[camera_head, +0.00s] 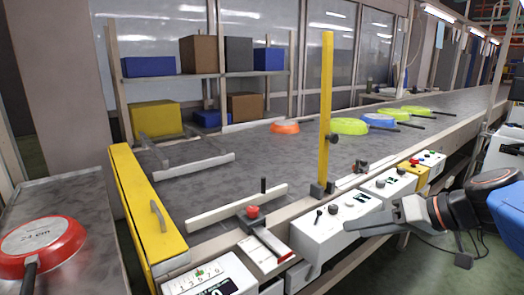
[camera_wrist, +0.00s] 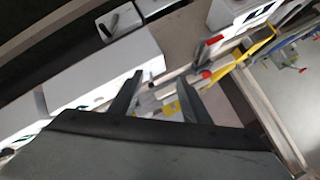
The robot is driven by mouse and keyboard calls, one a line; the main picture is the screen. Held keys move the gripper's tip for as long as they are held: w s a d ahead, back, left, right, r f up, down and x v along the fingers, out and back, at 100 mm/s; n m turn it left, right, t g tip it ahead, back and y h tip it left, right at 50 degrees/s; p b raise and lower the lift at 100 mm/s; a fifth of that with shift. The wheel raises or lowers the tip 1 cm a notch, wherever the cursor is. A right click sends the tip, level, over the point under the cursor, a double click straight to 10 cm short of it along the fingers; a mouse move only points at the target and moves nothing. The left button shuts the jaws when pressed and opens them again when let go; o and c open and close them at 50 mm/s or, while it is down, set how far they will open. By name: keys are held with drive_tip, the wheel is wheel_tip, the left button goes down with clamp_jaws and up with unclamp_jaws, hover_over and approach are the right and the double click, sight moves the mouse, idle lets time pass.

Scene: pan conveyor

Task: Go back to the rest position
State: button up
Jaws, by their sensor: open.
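My gripper (camera_head: 362,224) is at the right of the head view, in front of the white control boxes along the conveyor's near edge. Its fingers point left and are apart, with nothing between them. In the wrist view the two fingers of my gripper (camera_wrist: 160,100) stand apart and empty, with the white boxes and part of the line blurred beyond them. Whether the gripper touches the white box (camera_head: 325,232) behind it cannot be told.
A red pan (camera_head: 62,240) lies upside down on the left table (camera_head: 85,195). An orange pan (camera_head: 285,127) and several green and blue pans lie on the conveyor (camera_head: 240,160). A yellow post (camera_head: 327,110) and a yellow gate (camera_head: 140,205) stand upright.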

drive_tip(key=s+d+f+m+g+h, duration=0.1)
drive_tip(key=s+d+f+g+h, duration=0.1)
drive_tip(key=s+d+f+h, duration=0.3)
drive_tip(key=shift+s+d+f+m+h, duration=0.15)
drive_tip(key=shift+s+f+m+h, duration=0.15)
drive_tip(key=shift+s+f+h, duration=2.05)
drive_tip(key=shift+s+f+y, duration=0.6)
drive_tip(key=shift+f+y, duration=0.15)
drive_tip(key=shift+f, duration=0.1)
